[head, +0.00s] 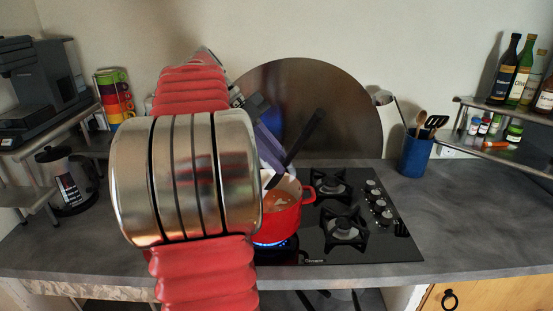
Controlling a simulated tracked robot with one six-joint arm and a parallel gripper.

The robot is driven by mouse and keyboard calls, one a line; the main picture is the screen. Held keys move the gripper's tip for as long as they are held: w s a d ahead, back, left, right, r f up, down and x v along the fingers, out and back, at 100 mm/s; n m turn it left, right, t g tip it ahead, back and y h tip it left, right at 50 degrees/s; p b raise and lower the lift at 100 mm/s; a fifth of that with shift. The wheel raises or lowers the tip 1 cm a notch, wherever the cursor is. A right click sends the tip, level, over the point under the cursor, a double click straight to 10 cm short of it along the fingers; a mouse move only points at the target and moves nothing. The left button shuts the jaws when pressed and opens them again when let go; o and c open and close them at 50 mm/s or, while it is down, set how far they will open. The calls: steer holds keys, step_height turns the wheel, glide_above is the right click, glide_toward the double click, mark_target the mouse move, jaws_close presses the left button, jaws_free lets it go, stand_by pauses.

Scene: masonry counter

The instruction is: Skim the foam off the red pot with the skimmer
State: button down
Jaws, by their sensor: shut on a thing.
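The red pot (283,217) stands on the black hob over a lit blue flame, with a red handle at its right. Its open top shows brownish-orange contents (280,197); I cannot make out foam clearly. The skimmer's black handle (306,134) slants up to the right above the pot. My gripper (277,160) is above the pot's back rim, shut on the skimmer. The skimmer's lower end points down toward the pot's left side. Its head is not clear, and my arm hides the pot's left part.
The hob (370,240) has other burners and knobs to the right of the pot. A round dark metal panel (330,110) stands behind. A blue utensil holder (415,155) stands right of the hob. The grey counter (460,215) is clear at the right.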

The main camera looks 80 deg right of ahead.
steer(key=shift+r, duration=2.05)
